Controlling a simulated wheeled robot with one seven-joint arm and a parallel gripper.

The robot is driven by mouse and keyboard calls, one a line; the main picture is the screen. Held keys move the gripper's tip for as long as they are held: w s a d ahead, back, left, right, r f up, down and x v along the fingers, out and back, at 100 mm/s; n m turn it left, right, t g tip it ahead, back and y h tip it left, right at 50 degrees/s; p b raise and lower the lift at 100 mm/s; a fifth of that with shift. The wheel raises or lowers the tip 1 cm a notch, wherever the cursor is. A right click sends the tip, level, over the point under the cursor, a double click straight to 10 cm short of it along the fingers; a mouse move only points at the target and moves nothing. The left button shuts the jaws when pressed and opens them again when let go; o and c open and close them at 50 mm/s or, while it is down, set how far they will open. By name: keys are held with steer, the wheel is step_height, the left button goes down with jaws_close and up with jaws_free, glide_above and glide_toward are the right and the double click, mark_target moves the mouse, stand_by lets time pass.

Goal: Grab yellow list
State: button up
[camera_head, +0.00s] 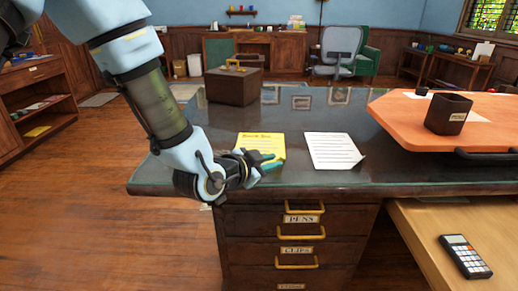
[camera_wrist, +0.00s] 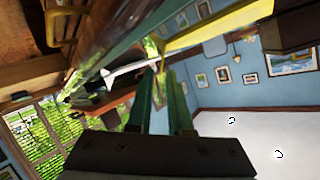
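The yellow list (camera_head: 262,143) is a sheet with dark writing, lying on the dark desk top near its front edge. My gripper (camera_head: 268,162) is at the desk's front edge, at the list's lower edge. Its two green fingers are apart, with a gap showing between them. In the wrist view, the fingers (camera_wrist: 161,75) point toward a yellow sheet edge (camera_wrist: 215,28) just beyond the tips. I cannot tell whether the list's edge lies between the fingers.
A white sheet (camera_head: 332,150) lies right of the list. A brown box (camera_head: 231,87) stands farther back on the desk (camera_head: 370,178). An orange board (camera_head: 402,112) with a pen cup (camera_head: 448,113) is at the right. Drawers with handles (camera_head: 303,219) are below the front edge.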

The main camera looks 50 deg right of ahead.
steer(key=shift+x, duration=1.8)
steer(key=shift+w, duration=0.1)
jaws_close()
